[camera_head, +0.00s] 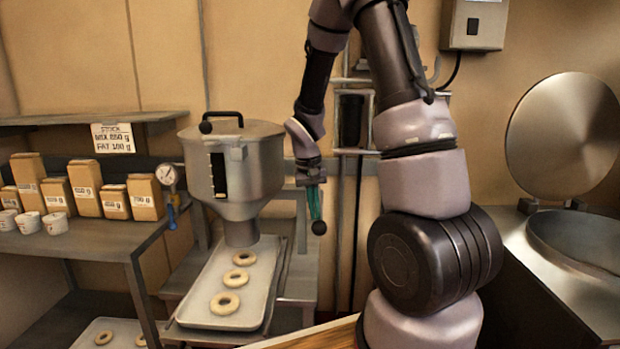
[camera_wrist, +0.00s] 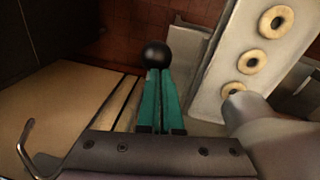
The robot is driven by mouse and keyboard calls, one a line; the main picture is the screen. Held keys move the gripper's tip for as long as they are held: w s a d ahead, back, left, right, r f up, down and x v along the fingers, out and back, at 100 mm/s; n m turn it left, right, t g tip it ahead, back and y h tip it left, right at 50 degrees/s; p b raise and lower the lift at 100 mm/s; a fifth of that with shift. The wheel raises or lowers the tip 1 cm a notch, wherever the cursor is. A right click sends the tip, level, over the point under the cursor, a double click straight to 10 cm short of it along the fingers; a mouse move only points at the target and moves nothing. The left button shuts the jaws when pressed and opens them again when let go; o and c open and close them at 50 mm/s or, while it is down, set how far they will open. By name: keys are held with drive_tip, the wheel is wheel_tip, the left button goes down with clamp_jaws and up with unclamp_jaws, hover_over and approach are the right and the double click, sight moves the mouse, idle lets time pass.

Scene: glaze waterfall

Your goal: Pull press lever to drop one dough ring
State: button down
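The dough press is a steel hopper (camera_head: 235,165) with a spout above a long tray (camera_head: 262,318). Three pale dough rings (camera_head: 229,303) lie in a row on that tray, and they also show in the wrist view (camera_wrist: 248,62). The press lever ends in a black ball knob (camera_head: 319,227), right of the hopper and below its body. The knob also shows in the wrist view (camera_wrist: 155,54). My gripper (camera_head: 316,204) points down with its teal fingers close together, and the knob sits just beyond their tips. The lever's shaft is hidden between and behind the fingers.
A shelf table (camera_head: 80,240) at left holds brown packets (camera_head: 145,197) and small cups (camera_head: 54,223). A second tray (camera_head: 122,328) with dough rings is lower left. A round steel vat (camera_head: 575,243) with a raised lid (camera_head: 562,135) stands at right. A gauge (camera_head: 167,174) is beside the press.

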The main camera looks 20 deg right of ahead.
drive_tip(key=s+a+r, duration=0.3)
drive_tip(key=r, duration=0.6)
drive_tip(key=shift+s+r, duration=0.15)
drive_tip(key=shift+r, duration=0.15)
idle(1.6)
